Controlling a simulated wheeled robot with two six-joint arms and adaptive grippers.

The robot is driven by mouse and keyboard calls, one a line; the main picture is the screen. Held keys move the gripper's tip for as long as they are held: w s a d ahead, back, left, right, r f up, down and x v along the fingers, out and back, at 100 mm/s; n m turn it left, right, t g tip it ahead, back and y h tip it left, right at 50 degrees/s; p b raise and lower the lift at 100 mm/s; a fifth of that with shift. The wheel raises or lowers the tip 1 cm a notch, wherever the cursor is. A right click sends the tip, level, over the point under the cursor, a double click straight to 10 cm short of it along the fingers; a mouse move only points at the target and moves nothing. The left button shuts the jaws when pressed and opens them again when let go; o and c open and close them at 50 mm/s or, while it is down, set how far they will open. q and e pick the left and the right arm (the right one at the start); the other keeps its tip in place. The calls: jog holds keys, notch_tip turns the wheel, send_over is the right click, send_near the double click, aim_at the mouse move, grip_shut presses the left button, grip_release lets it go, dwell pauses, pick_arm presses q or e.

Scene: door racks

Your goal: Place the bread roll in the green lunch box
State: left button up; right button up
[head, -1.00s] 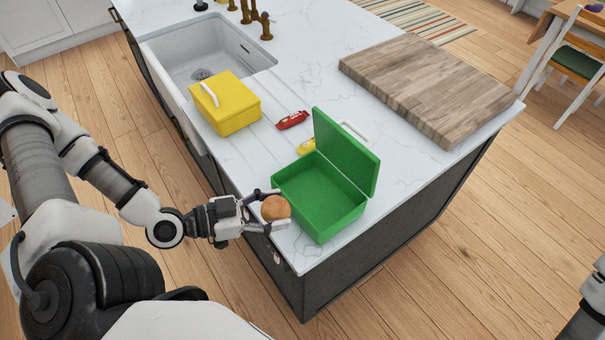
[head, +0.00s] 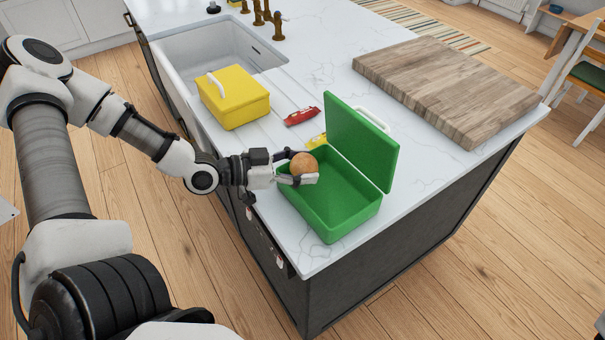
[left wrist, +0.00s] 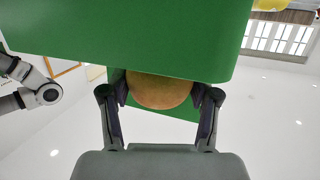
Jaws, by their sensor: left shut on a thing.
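The bread roll (head: 304,163) is round and brown. In the left wrist view the roll (left wrist: 160,92) sits between both fingers, and green box surfaces (left wrist: 130,40) fill the upper part, hiding some of the roll. My right gripper does not show.
A closed yellow lunch box (head: 234,104) stands beside the sink (head: 205,62). A red packet (head: 301,116) and a small yellow item (head: 316,140) lie behind the green box. A wooden board (head: 445,85) lies at the back right. The counter's front corner is clear.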

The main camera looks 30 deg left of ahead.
pick_arm(q)
jog(key=shift+w+f, duration=0.15)
jog(key=shift+f, duration=0.15)
jog(key=shift+s+f+b, duration=0.3)
jog(key=shift+f+b, duration=0.15)
jog(key=shift+f, duration=0.1)
jog(key=shift+s, duration=0.1)
jog(key=o, duration=0.8)
jog(key=shift+o, duration=0.2)
